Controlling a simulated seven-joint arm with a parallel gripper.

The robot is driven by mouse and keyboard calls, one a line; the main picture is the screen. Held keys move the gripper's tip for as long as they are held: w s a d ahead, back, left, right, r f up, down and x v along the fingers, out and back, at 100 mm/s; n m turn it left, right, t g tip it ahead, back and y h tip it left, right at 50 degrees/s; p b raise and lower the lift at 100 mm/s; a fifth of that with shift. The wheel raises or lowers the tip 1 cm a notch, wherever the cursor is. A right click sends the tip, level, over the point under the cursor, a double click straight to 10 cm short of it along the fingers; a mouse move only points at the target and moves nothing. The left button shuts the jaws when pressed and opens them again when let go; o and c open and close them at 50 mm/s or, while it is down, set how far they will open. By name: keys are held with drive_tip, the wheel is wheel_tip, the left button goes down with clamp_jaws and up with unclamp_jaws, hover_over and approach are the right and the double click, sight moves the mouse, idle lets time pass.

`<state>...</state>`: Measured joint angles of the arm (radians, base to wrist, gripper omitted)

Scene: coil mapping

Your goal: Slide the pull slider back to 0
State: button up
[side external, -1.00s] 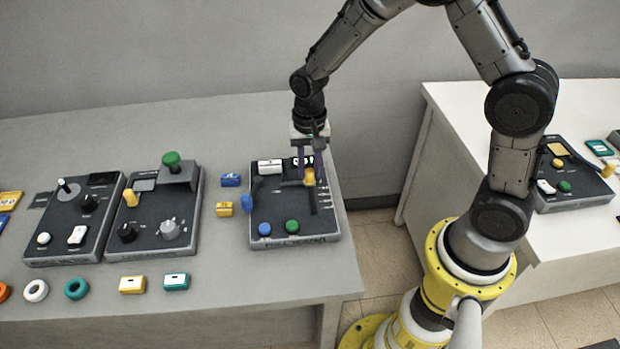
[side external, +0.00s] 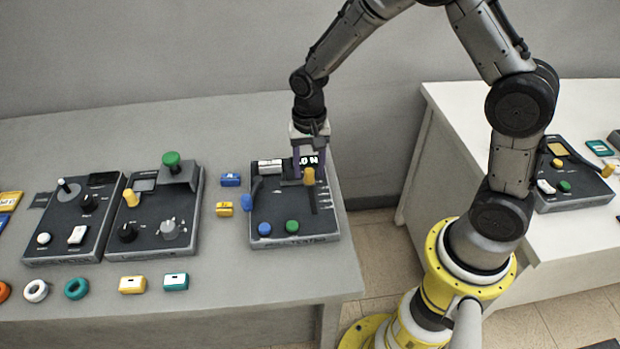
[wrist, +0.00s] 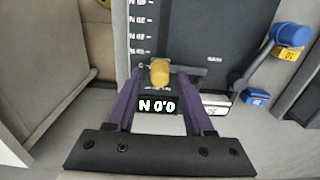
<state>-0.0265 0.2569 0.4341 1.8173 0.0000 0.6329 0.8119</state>
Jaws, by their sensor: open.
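The pull slider is a yellow knob (side external: 309,177) on the dark panel (side external: 268,211) at the right end of the grey table. In the wrist view the knob (wrist: 160,71) sits at the display end of its slot, near the bottom of the printed scale. The display (wrist: 157,105) shows 0.0 N, upside down in that view. My gripper (side external: 310,172) is open, pointing down at the back of the panel. In the wrist view its purple fingertips (wrist: 160,73) lie on either side of the knob, with gaps visible; I cannot tell their exact height.
A blue-tipped lever (side external: 247,203) stands at the panel's left edge. Blue (side external: 264,229) and green (side external: 292,227) buttons are at its front. Small blue (side external: 231,180) and yellow (side external: 224,209) blocks lie to its left. The table ends just right of the panel.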

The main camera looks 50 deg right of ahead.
sight(309, 170)
drive_tip(key=shift+r, duration=3.5)
drive_tip(key=shift+r, duration=0.15)
drive_tip(key=s+r+n+t, duration=0.1)
drive_tip(key=s+r+t, duration=0.1)
drive_tip(key=s+r, duration=0.45)
drive_tip(key=s+r+n+t, duration=0.1)
drive_tip(key=s+r+t, duration=0.2)
drive_tip(key=r, duration=0.6)
drive_tip(key=s+d+f+n, duration=0.1)
drive_tip(key=s+f+n, duration=0.1)
drive_tip(key=s+n, duration=0.5)
drive_tip(key=s, duration=0.5)
drive_tip(key=shift+s+t, duration=0.15)
drive_tip(key=shift+t, duration=0.15)
